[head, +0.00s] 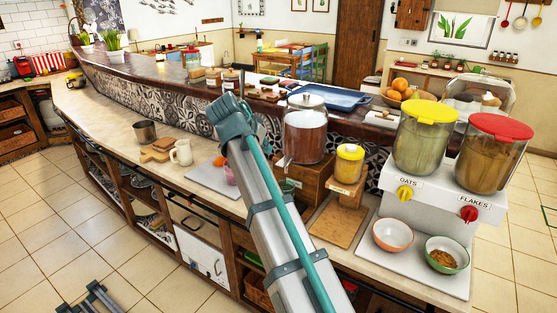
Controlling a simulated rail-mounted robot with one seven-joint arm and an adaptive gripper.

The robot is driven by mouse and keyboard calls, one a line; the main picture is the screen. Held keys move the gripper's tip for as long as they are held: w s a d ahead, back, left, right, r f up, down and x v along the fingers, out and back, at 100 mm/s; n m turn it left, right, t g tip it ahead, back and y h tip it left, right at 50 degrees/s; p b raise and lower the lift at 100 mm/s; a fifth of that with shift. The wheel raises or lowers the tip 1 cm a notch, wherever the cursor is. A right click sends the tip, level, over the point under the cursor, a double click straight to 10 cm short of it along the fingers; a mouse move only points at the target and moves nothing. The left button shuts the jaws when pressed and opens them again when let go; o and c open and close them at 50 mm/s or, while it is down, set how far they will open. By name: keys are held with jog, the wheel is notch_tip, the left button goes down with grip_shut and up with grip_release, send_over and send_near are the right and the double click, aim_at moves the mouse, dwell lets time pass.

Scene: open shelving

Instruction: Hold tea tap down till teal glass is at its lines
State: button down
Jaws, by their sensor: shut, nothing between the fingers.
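The tea dispenser (306,138), a clear jar of reddish-brown liquid with a lid, stands on a wooden box (312,185) on the counter. Its tap, low on the left side, is small and partly obscured near my arm. A small greenish-teal shape, likely the teal glass (291,185), shows just right of my arm in front of the box. My arm hides part of it; its lines and fill level cannot be made out. My grey arm with a teal cable rises across the middle. My gripper cannot be seen.
Right of the box stand a yellow-lidded jar (349,163) on a wooden stand, and white oats and flakes dispensers (440,195) with two bowls. Left are a cream mug (182,152), a metal pot (145,132) and wooden boards. The counter's left stretch is mostly clear.

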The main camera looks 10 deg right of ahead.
jog(key=shift+m, duration=0.4)
jog(key=r, duration=0.4)
jog(key=shift+s, duration=0.2)
jog(key=p, duration=0.3)
send_over(283, 162)
jog(key=s+a, duration=0.2)
notch_tip(283, 162, down, 7)
jog(key=shift+w+f+p, duration=0.1)
jog(key=shift+f+p, duration=0.55)
jog(key=shift+f, duration=1.45)
